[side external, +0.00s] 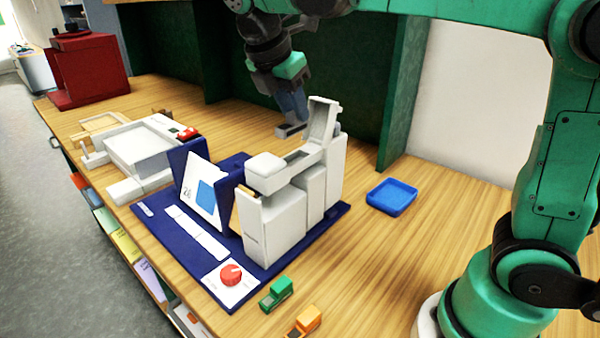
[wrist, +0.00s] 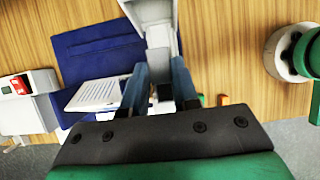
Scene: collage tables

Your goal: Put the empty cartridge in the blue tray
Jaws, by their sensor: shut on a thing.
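My gripper (side external: 290,118) is above the white machine (side external: 272,222), beside its raised lid (side external: 325,118). Its blue-grey fingers are shut on a small grey and dark cartridge (side external: 288,131), held at the fingertips above the open top of the machine. In the wrist view my gripper (wrist: 160,88) has the dark cartridge (wrist: 164,92) between its fingers, mostly hidden by them. Whether the cartridge is empty cannot be seen. The blue tray (side external: 392,197) lies on the wooden table, right of the machine, and looks empty. It does not show in the wrist view.
The machine stands on a dark blue base (side external: 180,232) with a red knob (side external: 231,274). Small green (side external: 276,293) and orange (side external: 305,321) objects lie in front. A white device (side external: 140,150) and a red box (side external: 88,70) stand left. The table around the tray is clear.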

